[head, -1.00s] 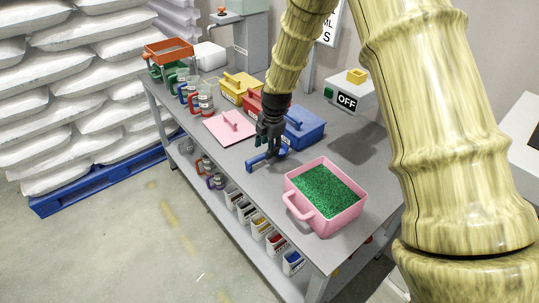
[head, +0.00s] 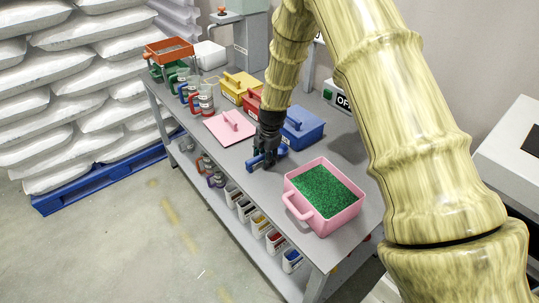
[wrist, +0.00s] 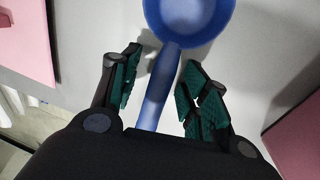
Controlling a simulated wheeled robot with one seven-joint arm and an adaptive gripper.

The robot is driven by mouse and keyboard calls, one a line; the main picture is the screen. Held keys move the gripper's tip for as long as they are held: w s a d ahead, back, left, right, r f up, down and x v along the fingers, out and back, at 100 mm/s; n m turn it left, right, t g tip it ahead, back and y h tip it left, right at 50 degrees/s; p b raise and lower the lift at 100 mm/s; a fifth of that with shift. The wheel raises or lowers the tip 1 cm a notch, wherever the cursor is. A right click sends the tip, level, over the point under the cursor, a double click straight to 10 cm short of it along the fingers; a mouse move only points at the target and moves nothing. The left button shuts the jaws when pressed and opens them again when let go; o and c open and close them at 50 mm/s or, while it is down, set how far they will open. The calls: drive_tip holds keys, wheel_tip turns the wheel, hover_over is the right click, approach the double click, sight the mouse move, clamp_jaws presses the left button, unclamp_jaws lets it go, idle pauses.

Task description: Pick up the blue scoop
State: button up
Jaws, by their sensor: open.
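The blue scoop (wrist: 190,18) lies on the grey table, its round bowl at the top of the wrist view and its handle running down between my fingers. My gripper (wrist: 160,92) is open, with one finger on each side of the handle and a visible gap to each. In the head view my gripper (head: 266,161) is low over the table at the scoop (head: 282,151), between the pink lid and the pink bin. It hides part of the scoop there.
A pink bin (head: 296,181) of green granules stands close on the right. A pink lid (head: 229,127) lies on the left. A blue lidded box (head: 306,131) stands just behind. Red and yellow boxes (head: 238,84) and several jugs stand farther back. The table's front edge is near.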

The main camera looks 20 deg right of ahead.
clamp_jaws()
drive_tip(key=shift+r, duration=0.15)
wheel_tip(320, 180, up, 10)
drive_tip(key=shift+f+b, duration=0.1)
drive_tip(key=shift+b, duration=1.1)
